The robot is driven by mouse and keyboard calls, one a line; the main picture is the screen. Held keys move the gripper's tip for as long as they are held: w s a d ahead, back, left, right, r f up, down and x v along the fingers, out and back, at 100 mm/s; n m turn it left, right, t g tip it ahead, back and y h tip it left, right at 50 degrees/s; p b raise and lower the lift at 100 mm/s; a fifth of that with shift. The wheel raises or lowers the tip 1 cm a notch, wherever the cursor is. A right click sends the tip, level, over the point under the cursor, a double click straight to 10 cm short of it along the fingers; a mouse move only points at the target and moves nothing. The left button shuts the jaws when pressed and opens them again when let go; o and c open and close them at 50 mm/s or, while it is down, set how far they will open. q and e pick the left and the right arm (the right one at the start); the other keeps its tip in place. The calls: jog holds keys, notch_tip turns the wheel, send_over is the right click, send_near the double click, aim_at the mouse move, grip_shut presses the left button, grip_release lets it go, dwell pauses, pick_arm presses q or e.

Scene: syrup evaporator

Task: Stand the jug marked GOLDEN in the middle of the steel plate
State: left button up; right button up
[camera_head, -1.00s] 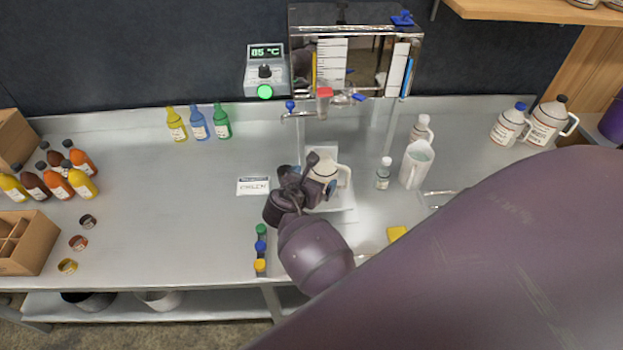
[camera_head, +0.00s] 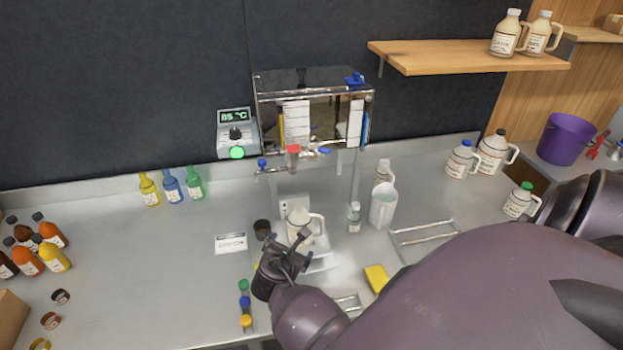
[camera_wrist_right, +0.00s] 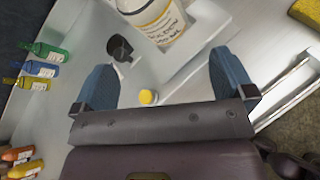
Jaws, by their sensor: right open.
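A cream jug (camera_head: 300,228) with a handle stands upright on the pale steel plate (camera_head: 322,263), below the tap of the evaporator. Its near side is partly hidden by my right gripper in the head view. In the right wrist view the jug (camera_wrist_right: 157,22) shows a label that seems to read GOLDEN; its top is cut off. My right gripper (camera_head: 286,252) is open in front of the jug, apart from it. In the right wrist view the jaws (camera_wrist_right: 162,85) are spread with nothing held between them. My left gripper is not in view.
A white pitcher (camera_head: 383,206) and a small bottle (camera_head: 354,218) stand to the right of the plate. A wire rack (camera_head: 425,238) and yellow sponge (camera_head: 376,278) lie further right. Small capped vials (camera_head: 245,302) stand front left. A card (camera_head: 230,243) lies left; bare bench extends beyond it.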

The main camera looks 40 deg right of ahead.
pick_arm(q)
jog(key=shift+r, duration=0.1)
pick_arm(e)
jog(key=s+a+f+m+t+y, duration=0.1)
jog(key=s+a+m+t+y, duration=0.1)
jog(key=s+m+y, duration=0.3)
jog(key=s+a+f+m+t+y, duration=0.1)
jog(key=s+a+m+y, duration=0.4)
jog(key=s+m, duration=0.9)
jog(key=shift+s+f+m+t, duration=0.15)
jog(key=shift+f+m+t, duration=0.1)
jog(key=shift+m+t, duration=0.4)
jog(key=shift+f, duration=0.1)
pick_arm(q)
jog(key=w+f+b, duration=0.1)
jog(key=b, duration=0.2)
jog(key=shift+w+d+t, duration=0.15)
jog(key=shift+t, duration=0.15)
pick_arm(e)
jog(key=shift+w+f, duration=0.55)
jog(key=shift+f, duration=0.1)
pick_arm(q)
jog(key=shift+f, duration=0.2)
